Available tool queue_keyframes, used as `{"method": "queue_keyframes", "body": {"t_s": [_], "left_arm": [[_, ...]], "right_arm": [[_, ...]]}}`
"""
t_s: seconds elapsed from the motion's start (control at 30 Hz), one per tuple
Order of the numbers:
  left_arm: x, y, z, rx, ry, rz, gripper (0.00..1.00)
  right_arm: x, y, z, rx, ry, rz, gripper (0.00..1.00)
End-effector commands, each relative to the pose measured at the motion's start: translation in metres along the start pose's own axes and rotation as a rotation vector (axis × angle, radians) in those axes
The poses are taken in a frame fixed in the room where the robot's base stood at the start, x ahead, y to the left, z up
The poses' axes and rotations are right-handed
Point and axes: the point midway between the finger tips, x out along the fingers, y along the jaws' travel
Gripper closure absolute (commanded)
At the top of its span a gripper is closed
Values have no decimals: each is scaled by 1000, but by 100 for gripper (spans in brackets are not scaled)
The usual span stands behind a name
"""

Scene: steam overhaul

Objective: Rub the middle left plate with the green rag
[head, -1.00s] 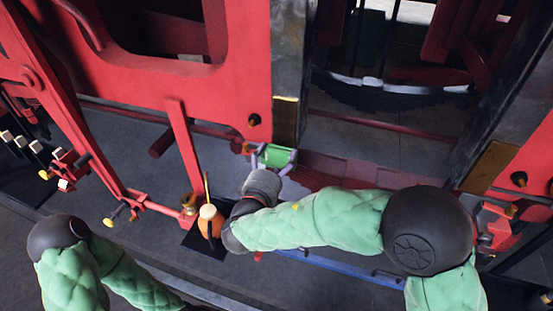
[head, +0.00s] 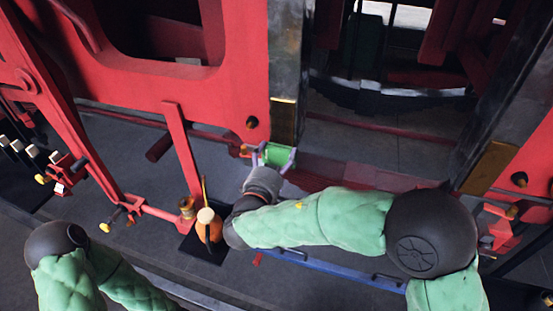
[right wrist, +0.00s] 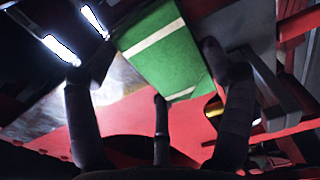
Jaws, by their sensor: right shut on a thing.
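My right gripper (head: 276,158) is shut on the green rag (head: 275,154), a green block-like bundle. The right wrist view shows the rag (right wrist: 165,55) with pale stripes, between the dark fingers (right wrist: 158,105). In the head view the rag is just below a brass-coloured plate (head: 284,115) on the lower part of a dark steel upright. I cannot tell whether rag and plate touch. A second brass-coloured plate (head: 488,167) is on the right-hand upright. My left arm shows at the lower left, but its gripper is out of the picture.
The red frame (head: 235,90) stands close beside the rag. Red rods (head: 183,155) and linkage are to the left. An orange can (head: 208,228) and a small brass pot (head: 187,207) stand near my right forearm. A blue bar (head: 320,268) runs below it.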

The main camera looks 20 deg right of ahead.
Motion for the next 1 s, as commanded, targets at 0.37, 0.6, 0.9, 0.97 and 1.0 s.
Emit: {"method": "queue_keyframes", "body": {"t_s": [0.37,0.6,0.9,0.97,1.0], "left_arm": [[-2,1,0,0,0,0,60],[-6,2,0,0,0,0,60],[-7,3,0,0,0,0,60],[-8,3,0,0,0,0,60],[-8,3,0,0,0,0,60]], "right_arm": [[0,12,0,2,1,2,45],[0,31,0,2,0,3,45],[-1,42,0,1,0,1,45],[-1,45,0,1,0,1,45],[-1,47,0,2,1,1,45]]}}
